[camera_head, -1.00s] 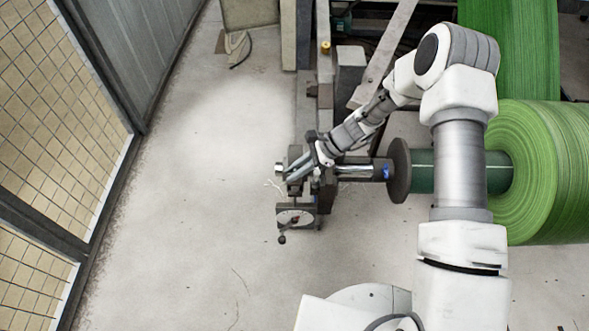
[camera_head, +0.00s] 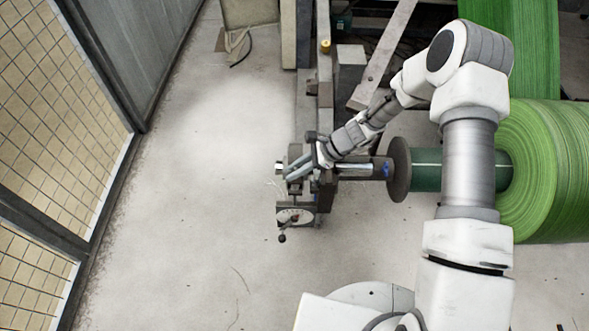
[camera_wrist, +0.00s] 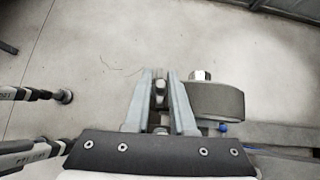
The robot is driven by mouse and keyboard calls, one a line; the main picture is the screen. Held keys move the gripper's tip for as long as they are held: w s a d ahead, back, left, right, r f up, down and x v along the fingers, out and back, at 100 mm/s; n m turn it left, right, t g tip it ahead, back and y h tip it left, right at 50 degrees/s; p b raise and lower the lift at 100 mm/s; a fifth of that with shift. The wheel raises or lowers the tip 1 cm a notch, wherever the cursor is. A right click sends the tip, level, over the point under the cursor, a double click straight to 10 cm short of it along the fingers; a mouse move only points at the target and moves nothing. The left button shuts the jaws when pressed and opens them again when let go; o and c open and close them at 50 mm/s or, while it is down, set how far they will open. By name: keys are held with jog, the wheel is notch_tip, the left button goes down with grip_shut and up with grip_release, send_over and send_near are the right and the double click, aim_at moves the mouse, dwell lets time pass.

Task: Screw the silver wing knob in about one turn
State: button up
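The silver wing knob (camera_wrist: 160,90) shows small and partly hidden in the wrist view, between the two pale grey fingers of my gripper (camera_wrist: 160,75). The fingers stand apart, one on each side of it, and thin gaps seem to show beside the metal. In the head view my gripper (camera_head: 294,170) reaches down-left over the dark clamp block (camera_head: 297,192) at the shaft's end. The knob cannot be made out there.
The silver shaft (camera_head: 355,169) runs right to a dark flange (camera_head: 399,169) and the green roll (camera_head: 555,170). A small handled device (camera_head: 294,216) sits below the clamp. A round grey collar (camera_wrist: 218,101) is right of my fingers. Floor to the left is clear.

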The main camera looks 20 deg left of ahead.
jog(key=shift+o, duration=1.3)
jog(key=shift+d+f, duration=0.2)
jog(key=shift+f, duration=0.15)
jog(key=shift+r, duration=0.1)
jog(key=shift+r, duration=0.15)
jog(key=shift+w+d+r, duration=0.1)
jog(key=shift+d+r, duration=0.1)
jog(key=shift+r, duration=0.1)
jog(key=p+v, duration=0.3)
jog(key=v, duration=1.3)
jog(key=shift+d, duration=0.25)
